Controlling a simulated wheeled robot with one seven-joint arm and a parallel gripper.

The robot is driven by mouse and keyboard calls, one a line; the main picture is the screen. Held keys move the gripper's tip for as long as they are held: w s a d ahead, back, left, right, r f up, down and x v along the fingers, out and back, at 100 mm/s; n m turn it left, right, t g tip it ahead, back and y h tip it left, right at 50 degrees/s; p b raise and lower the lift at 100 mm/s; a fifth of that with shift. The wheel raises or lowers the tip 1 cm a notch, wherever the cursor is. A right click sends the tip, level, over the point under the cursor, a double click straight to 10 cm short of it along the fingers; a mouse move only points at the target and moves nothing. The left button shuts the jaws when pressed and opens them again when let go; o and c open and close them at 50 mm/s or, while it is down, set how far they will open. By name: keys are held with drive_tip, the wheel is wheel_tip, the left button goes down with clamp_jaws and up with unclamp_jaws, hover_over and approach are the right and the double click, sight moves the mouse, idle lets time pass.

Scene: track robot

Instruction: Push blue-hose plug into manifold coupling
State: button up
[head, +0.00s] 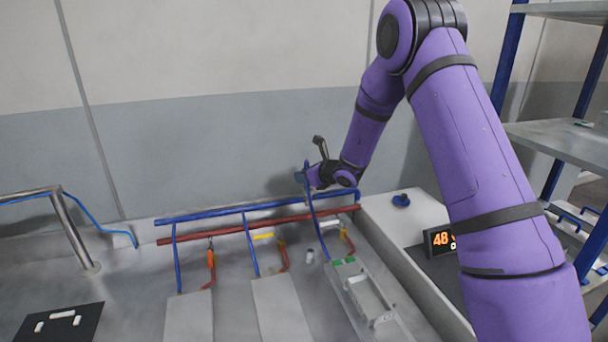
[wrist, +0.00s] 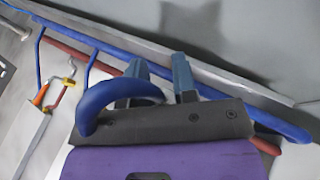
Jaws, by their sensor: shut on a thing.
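My gripper (head: 301,176) is at the wall side of the bench, above the blue manifold pipe (head: 215,214). In the wrist view its two blue-grey fingers (wrist: 160,74) are apart, with the blue hose (wrist: 112,97) arching close in front of them. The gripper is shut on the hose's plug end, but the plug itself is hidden. In the head view the blue hose (head: 316,226) runs from the gripper down past the pipes to the rightmost plate (head: 345,268). The blue pipe also shows behind the fingers in the wrist view (wrist: 222,93). I cannot make out the coupling.
A red pipe (head: 200,235) runs just below the blue one. Other blue and red hoses with orange and yellow valve handles (head: 211,258) drop to neighbouring plates. A blue round part (head: 401,200) lies on the ledge at right, near a numeric display (head: 439,240).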

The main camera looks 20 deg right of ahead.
drive_tip(key=shift+f, duration=0.2)
drive_tip(key=o, duration=1)
drive_tip(key=shift+o, duration=0.2)
drive_tip(key=v, duration=1.1)
